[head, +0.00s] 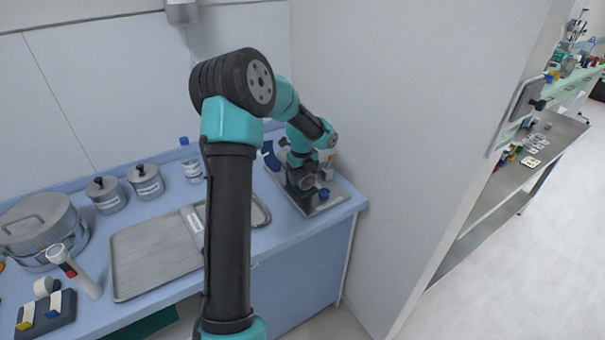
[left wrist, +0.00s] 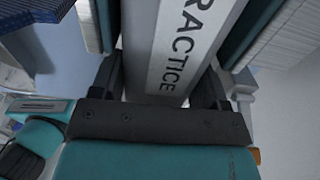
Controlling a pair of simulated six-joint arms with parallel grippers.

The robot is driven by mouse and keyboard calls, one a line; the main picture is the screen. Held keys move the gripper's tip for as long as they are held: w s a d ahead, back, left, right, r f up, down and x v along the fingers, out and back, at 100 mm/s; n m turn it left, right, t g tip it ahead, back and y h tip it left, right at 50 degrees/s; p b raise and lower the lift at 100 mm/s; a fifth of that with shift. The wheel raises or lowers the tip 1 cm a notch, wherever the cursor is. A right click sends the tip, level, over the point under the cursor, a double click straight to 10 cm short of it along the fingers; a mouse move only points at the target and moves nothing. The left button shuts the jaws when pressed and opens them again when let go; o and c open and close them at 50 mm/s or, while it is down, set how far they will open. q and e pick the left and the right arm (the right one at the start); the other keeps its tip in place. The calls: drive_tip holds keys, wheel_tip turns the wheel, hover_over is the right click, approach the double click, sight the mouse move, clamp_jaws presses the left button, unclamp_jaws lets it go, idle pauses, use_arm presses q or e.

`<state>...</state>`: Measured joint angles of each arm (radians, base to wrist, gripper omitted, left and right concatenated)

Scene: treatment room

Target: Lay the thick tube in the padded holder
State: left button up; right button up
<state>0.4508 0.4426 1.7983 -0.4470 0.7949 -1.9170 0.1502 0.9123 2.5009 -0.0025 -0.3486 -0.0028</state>
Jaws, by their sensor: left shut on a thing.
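A thick grey tube (left wrist: 190,50) with a white label reading "PRACTICE" fills the middle of the left wrist view, between the jaws of my left gripper. My left gripper (head: 306,182) is shut on it, low over a small metal tray (head: 331,202) at the right end of the blue counter. In the head view my gripper and wrist hide most of the tube. A dark blue piece (head: 270,155) shows beside the gripper; I cannot tell whether it is the padded holder. My right gripper is not in view.
A large metal tray (head: 135,283), two lidded pots (head: 146,181), a blue-capped bottle (head: 190,160) and a big drum (head: 40,222) stand left on the counter. A wall (head: 400,130) rises close right of the gripper. Small items stand around it on the small tray.

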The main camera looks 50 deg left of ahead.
use_arm(q)
drive_tip(key=o, duration=1.1)
drive_tip(key=shift+r, duration=0.15)
wheel_tip(320, 180, up, 17)
idle(0.5)
